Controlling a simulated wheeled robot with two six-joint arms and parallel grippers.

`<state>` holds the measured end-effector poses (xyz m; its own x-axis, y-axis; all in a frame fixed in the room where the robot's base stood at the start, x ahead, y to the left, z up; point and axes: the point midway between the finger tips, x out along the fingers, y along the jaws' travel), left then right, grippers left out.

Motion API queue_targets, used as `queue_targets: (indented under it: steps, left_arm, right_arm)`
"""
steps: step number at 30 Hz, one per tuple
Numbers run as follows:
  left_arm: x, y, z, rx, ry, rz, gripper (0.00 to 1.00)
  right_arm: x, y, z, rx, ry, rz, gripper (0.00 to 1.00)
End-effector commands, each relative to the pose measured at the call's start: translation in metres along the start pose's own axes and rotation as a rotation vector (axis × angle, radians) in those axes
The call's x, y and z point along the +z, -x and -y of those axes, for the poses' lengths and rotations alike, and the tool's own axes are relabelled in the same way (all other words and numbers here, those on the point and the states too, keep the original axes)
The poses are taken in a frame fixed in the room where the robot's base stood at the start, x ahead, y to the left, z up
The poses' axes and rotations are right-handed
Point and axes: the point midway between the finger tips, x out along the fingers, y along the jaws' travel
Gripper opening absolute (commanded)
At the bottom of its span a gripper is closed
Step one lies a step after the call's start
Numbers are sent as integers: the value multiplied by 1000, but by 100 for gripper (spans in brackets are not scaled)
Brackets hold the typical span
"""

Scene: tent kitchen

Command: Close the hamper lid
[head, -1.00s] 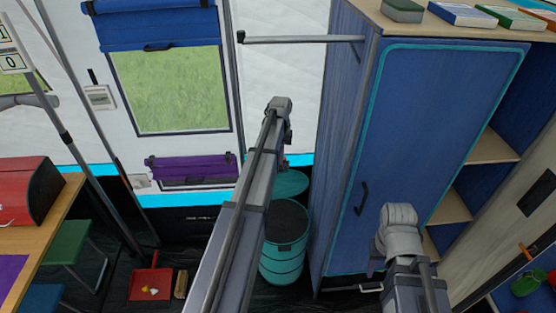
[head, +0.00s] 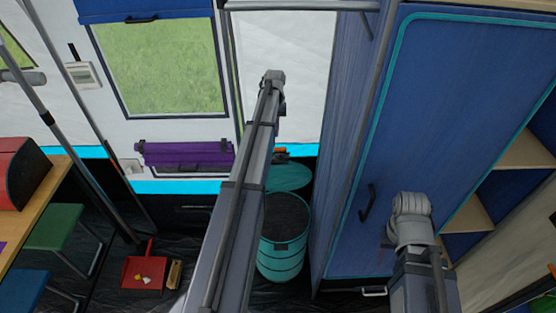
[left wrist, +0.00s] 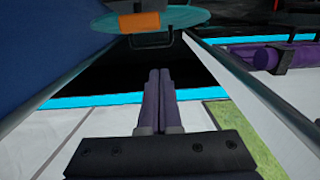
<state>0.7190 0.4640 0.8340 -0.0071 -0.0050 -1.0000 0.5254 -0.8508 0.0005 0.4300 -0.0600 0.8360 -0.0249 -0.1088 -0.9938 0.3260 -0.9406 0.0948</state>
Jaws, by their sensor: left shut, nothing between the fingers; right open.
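The hamper is a teal round bin (head: 283,263) with a dark inside, standing on the floor left of the blue wardrobe. Its teal lid (head: 290,178) stands open, tilted up behind the bin. In the left wrist view the lid (left wrist: 195,17) shows at the top, with an orange tab (left wrist: 139,21) and a dark handle on it. My left gripper (left wrist: 158,72) is shut and empty, its purple fingers apart from the lid. In the head view my left forearm hides part of the bin and the gripper. My right arm is in front of the wardrobe; its gripper is out of sight.
The blue wardrobe (head: 440,130) stands close on the hamper's right. The tent wall with a window (head: 160,65) and a rolled purple cover (head: 185,155) is behind. A red dustpan (head: 143,273) and a brush (head: 174,274) lie on the floor to the left, near stools.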

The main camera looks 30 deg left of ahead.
Motion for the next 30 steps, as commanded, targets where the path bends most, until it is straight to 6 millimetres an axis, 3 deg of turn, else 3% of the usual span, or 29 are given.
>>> queue_targets:
  steps: [8,14,30]
  left_arm:
    - [0,-4,0,0,0,0,0]
    - [0,-18,0,0,0,0,0]
    - [0,-90,0,0,0,0,0]
  right_arm:
    - [0,-4,0,0,0,0,50]
    - [-1,-18,2,0,0,0,50]
    - [-5,-90,9,0,1,0,50]
